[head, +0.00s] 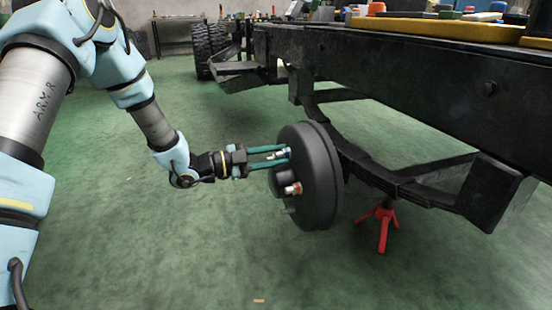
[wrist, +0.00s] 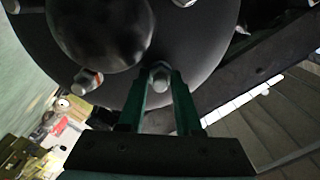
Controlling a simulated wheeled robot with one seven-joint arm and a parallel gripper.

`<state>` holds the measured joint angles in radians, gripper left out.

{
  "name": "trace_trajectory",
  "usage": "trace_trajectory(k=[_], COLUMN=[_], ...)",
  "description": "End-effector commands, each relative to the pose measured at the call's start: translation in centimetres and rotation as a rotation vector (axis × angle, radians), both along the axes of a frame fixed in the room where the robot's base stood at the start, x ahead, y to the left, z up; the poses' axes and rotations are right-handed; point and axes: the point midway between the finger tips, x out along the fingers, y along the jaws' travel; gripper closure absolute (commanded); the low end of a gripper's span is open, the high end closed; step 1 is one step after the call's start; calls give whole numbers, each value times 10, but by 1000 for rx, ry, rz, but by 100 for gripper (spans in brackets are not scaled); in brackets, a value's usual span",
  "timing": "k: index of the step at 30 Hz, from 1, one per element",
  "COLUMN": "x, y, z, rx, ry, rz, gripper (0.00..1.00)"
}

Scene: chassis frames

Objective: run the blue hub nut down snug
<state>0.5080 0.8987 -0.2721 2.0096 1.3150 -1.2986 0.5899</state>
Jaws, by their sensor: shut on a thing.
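The hub is a dark round drum (head: 318,190) at the end of the axle, with several studs around its domed centre. My gripper (head: 280,157) reaches it from the left with two green fingers. They are shut on the blue hub nut (head: 288,152), which sits on an upper stud and shows a bluish tint in the head view. In the wrist view the nut (wrist: 161,76) looks pale grey between the fingertips (wrist: 162,80), against the drum face. How far it is threaded on cannot be told. Another nut with an orange-red mark (head: 294,188) sits on a neighbouring stud.
A black chassis rail (head: 400,70) runs above and right of the drum, with a leaf spring below it. A red stand (head: 382,226) is under the spring. Trays and parts lie on top of the frame. The green floor to the left is clear.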

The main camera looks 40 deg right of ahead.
Motion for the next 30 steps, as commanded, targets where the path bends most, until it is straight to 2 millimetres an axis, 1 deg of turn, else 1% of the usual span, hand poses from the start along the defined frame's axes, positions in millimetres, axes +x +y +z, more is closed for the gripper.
trace_trajectory(k=[1, 9, 23, 24, 27, 30], x=[1, 1, 1, 1, 1, 1], y=[2, 2, 2, 2, 2, 1], z=[-2, -2, -2, -2, -2, -1], rx=[-4, -28, -31, -31, -32, -33], ry=[-20, -84, -93, -93, -93, -93], rz=[1, 1, 2, 2, 1, 1], gripper=[100, 100, 100, 63, 54, 54])
